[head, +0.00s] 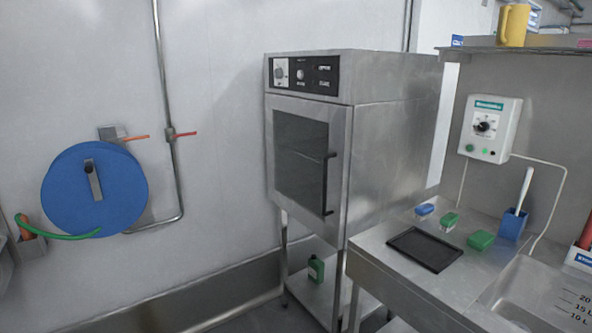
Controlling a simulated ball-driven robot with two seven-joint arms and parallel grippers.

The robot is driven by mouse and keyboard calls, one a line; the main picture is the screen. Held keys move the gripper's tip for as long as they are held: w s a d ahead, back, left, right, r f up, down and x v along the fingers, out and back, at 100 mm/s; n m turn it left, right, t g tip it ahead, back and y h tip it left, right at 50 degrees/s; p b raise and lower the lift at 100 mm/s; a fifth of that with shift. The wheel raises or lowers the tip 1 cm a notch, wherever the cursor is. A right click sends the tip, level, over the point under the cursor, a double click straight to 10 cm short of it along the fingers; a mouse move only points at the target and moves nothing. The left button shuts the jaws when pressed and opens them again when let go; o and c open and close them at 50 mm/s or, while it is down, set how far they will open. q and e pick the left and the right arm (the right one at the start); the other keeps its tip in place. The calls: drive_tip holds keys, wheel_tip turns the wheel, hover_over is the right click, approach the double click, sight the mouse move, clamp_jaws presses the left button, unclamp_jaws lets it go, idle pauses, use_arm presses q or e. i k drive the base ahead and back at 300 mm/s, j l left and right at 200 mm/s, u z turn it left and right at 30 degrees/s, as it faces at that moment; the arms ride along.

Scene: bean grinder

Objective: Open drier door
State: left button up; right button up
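The drier (392,140) is a steel cabinet on a stand in the middle of the head view. Its door (300,150) has a dark window in a steel frame and appears shut. A dark vertical handle (325,185) runs along the door's right side. A black control panel (303,75) with knobs sits above the door. Neither of my grippers shows in the head view.
A steel counter (385,255) stands close at the drier's right, with a black tray (425,249), green and blue items and a sink. A blue hose reel (95,190) hangs on the left wall. A green bottle (316,268) stands on the lower shelf.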

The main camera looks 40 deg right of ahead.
sight(331, 228)
drive_tip(key=z, duration=0.8)
drive_tip(key=i+z, duration=0.25)
drive_tip(key=z, duration=0.15)
drive_tip(key=i+j+z, duration=0.15)
drive_tip(key=z, duration=0.3)
drive_tip(key=i+j+z, duration=0.2)
drive_tip(key=z, duration=0.2)
drive_tip(key=i, duration=0.05)
